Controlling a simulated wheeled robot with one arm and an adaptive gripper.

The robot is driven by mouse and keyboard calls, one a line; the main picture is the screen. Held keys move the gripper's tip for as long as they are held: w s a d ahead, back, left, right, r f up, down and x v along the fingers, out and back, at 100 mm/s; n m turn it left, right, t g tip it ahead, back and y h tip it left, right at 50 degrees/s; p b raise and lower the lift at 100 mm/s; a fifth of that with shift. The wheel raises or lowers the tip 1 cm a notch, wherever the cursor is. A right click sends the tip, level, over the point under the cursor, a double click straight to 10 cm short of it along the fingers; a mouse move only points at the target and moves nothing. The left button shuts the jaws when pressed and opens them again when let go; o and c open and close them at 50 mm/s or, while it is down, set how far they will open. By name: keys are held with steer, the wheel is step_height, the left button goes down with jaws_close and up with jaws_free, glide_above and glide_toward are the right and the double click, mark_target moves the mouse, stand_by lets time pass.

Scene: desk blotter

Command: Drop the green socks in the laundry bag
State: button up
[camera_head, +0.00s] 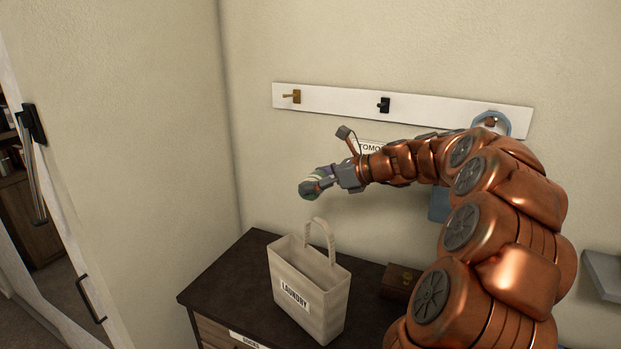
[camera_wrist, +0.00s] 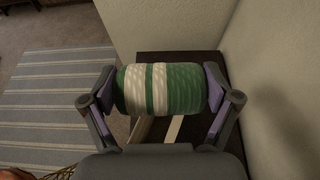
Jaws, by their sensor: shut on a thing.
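The green socks (camera_wrist: 183,88) are a rolled bundle with green and white stripes. My gripper (camera_wrist: 162,90) is shut on them, one finger at each end of the roll in the wrist view. In the head view my gripper (camera_head: 322,184) holds the socks (camera_head: 308,190) in the air, above and a little left of the laundry bag's handle. The laundry bag (camera_head: 318,297) is cream, upright and open at the top, with a LAUNDRY label, and stands on the dark dresser top.
The dark dresser (camera_head: 228,277) has a drawer labelled at its front. A small brown box (camera_head: 398,281) stands right of the bag. A white hook rail (camera_head: 335,101) is on the wall behind my arm. A striped rug (camera_wrist: 45,110) lies on the floor.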

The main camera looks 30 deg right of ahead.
mark_target(313, 200)
steer(key=shift+w+a+f+b, duration=0.1)
steer(key=shift+a+f+b, duration=0.1)
steer(key=shift+f+b, duration=0.95)
step_height(313, 200, down, 3)
steer(key=b, duration=0.4)
steer(key=shift+f, duration=0.2)
steer(key=o, duration=0.9)
steer(key=v, duration=1.2)
steer(key=shift+r, duration=0.1)
